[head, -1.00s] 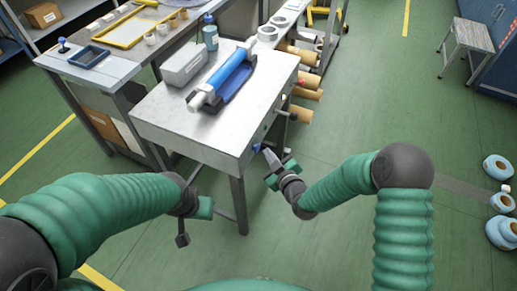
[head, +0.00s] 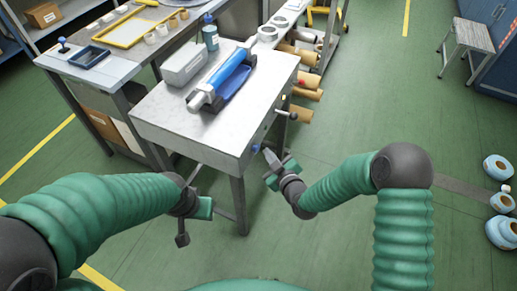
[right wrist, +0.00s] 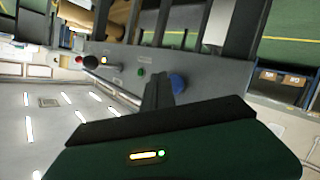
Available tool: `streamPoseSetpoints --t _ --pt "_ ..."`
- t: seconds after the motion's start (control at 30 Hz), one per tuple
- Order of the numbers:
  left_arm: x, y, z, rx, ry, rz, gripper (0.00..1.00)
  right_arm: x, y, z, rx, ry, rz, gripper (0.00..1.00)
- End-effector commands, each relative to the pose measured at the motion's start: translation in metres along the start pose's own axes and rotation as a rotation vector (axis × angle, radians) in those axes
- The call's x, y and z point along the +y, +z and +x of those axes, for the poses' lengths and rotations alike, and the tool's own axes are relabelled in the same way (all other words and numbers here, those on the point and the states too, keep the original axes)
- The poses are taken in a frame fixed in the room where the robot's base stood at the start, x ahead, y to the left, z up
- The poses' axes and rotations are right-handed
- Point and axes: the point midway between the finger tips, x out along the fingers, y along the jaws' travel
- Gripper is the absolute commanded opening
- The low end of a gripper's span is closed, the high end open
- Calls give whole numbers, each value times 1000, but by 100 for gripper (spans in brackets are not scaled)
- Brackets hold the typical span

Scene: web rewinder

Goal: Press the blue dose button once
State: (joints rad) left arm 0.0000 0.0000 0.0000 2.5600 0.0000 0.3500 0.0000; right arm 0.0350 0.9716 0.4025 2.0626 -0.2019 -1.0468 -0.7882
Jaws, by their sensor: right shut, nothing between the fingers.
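The blue dose button (head: 256,148) is on the front side panel of the light grey machine table (head: 190,125). In the right wrist view the blue button (right wrist: 178,84) shows as a round cap just beside my fingertips. My right gripper (head: 267,152) is shut and empty, its tip pointing at the panel with a small gap to the button in the head view. Its closed fingers also show in the right wrist view (right wrist: 157,85). My left gripper (head: 182,238) hangs low left of the table leg, away from the button; its jaw state is unclear.
A green button (right wrist: 141,73) and a black knob (right wrist: 91,62) are on the same panel. A blue and white roller unit (head: 222,78) and a grey box (head: 185,66) stand on the table. Cardboard rolls (head: 303,80) stick out behind.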

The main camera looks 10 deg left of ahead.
Motion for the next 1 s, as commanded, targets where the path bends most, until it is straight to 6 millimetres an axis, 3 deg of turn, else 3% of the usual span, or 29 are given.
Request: streamPoseSetpoints --t 1.0 --pt "0 0 2 0 0 0 36 -7 -8 8 0 -1 -1 0"
